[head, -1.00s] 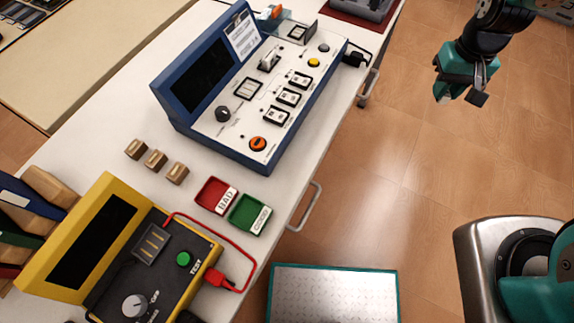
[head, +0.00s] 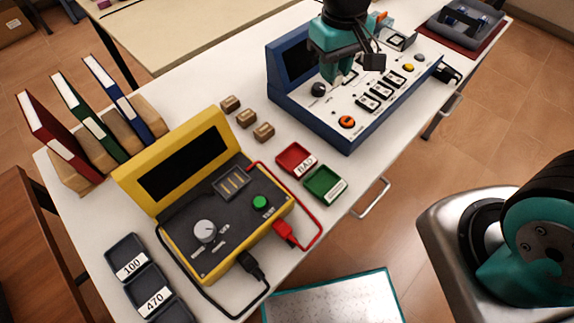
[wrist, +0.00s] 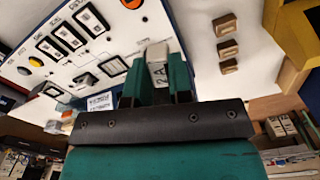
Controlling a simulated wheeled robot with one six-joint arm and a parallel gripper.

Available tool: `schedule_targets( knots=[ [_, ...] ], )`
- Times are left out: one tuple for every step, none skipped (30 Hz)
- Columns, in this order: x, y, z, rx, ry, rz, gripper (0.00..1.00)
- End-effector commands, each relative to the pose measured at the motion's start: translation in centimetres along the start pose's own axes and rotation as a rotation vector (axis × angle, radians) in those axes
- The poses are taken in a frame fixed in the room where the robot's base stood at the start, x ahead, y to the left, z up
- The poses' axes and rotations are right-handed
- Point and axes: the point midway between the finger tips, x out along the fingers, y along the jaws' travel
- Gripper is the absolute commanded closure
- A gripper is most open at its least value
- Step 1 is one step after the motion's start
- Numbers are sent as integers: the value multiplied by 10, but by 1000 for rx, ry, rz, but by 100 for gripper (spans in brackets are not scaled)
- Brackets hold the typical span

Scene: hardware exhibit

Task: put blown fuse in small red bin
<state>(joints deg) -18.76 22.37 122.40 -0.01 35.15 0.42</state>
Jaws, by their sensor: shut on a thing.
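My gripper (head: 338,80) is over the blue test panel (head: 345,140), near its dark knob. In the wrist view my gripper (wrist: 157,82) is shut on a pale grey fuse (wrist: 157,66) marked "2A". The frames do not clearly show whether the fuse touches the panel. The small red bin (head: 281,162) lies on the white table, below and left of the panel in the head view, and looks empty.
Three small brown blocks (head: 247,118) lie between the panel and a yellow tester (head: 190,121). The tester's red lead (head: 319,228) loops near the bins. Binders (head: 110,92) stand at left. Dark trays (head: 127,258) sit at lower left. Table shows between the blocks and bins.

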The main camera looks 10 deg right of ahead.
Motion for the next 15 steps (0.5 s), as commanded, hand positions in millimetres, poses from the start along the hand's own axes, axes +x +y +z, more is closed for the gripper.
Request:
schedule_targets(
  knots=[
    [-2,-26,2,-68,8,0,100],
    [-8,-39,4,-102,7,0,100],
    [-14,-54,8,-143,6,0,100],
    [-19,-64,11,-170,7,-1,100],
    [-24,-73,14,-194,6,-1,100],
    [-29,-82,18,-221,4,0,100],
    [-31,-88,20,-237,3,0,100],
    [-34,-93,22,-250,2,0,100],
    [-34,-97,24,-262,0,0,100],
    [-33,-99,26,-268,-2,0,100],
    [-30,-100,26,-273,-4,1,100],
    [-24,-101,27,-275,-6,1,100],
    [-17,-101,28,-275,-8,1,100],
    [-9,-101,28,-275,-10,1,100],
    [2,-101,28,-274,-10,1,100]
  ],
)
